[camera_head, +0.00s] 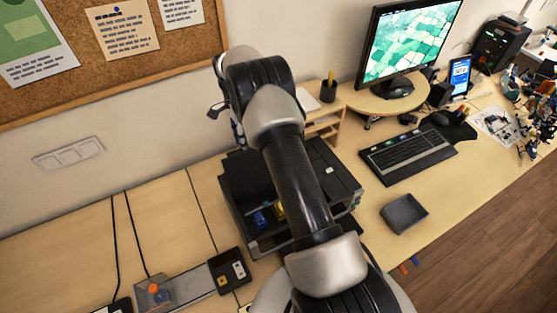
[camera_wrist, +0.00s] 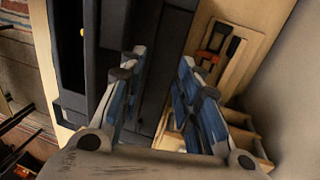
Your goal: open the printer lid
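The dark printer (camera_head: 345,185) stands on the desk, partly hidden behind my arm. Blue and yellow parts show in its open interior at the front left. A dark panel (camera_head: 245,172) stands at its back left and looks like the raised lid, though my arm covers part of it. In the wrist view, dark printer surfaces (camera_wrist: 105,25) fill the upper left. My gripper (camera_wrist: 160,95) is open, its two blue-grey fingers apart with nothing visibly held. The left finger overlaps the dark surfaces; contact cannot be told. The fingers are not clearly visible in the head view.
A wooden organiser (camera_head: 325,125) stands behind the printer and shows close to the right finger in the wrist view (camera_wrist: 245,135). A grey tray (camera_head: 404,213), keyboard (camera_head: 408,153) and monitor (camera_head: 410,45) are to the right. Cabled control boxes (camera_head: 228,270) lie at front left. Desk left of the printer is mostly clear.

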